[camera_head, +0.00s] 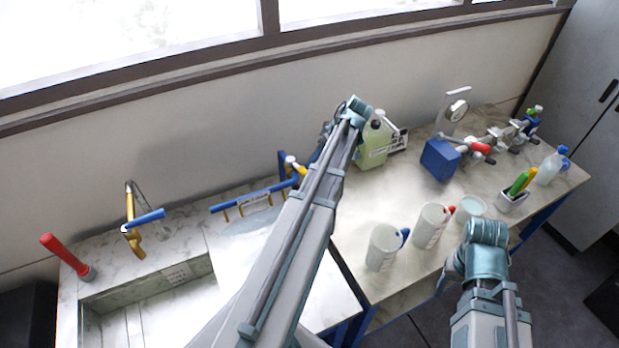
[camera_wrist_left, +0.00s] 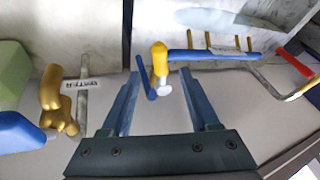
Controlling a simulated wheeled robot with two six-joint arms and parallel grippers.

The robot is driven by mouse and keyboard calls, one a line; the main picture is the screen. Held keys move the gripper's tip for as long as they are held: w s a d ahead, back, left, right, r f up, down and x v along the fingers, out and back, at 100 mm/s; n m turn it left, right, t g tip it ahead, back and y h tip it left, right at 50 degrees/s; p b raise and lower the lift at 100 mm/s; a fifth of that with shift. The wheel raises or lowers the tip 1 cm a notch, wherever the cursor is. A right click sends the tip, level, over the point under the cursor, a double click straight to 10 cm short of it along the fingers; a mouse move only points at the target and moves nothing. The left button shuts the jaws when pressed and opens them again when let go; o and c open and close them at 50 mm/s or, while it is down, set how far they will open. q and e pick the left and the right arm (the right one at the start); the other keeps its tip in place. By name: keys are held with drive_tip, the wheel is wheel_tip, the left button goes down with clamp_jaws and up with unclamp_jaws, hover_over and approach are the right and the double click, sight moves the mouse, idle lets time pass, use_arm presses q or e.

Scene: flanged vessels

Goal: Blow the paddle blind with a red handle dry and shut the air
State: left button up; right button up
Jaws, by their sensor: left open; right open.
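A red handle (camera_head: 63,252) with a grey lower end stands tilted at the sink's left edge; I cannot tell for sure whether it is the paddle blind. A red piece (camera_wrist_left: 296,62) also shows at the right of the left wrist view. A yellow nozzle with a white tip (camera_wrist_left: 159,52) sits beside a blue lever (camera_wrist_left: 147,76) near the blue rail's end. My left gripper (camera_wrist_left: 160,80) is open and empty, with its fingers on either side of that nozzle; my arm hides it in the head view. My right gripper (camera_head: 458,268) is low at the right, holding nothing visible, its fingers mostly hidden.

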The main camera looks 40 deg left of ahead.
sight(301, 170)
use_arm(q)
drive_tip(key=shift+b+x, duration=2.15)
drive_tip(key=shift+x, duration=0.85)
clamp_jaws()
drive_tip(key=shift+w, duration=0.1)
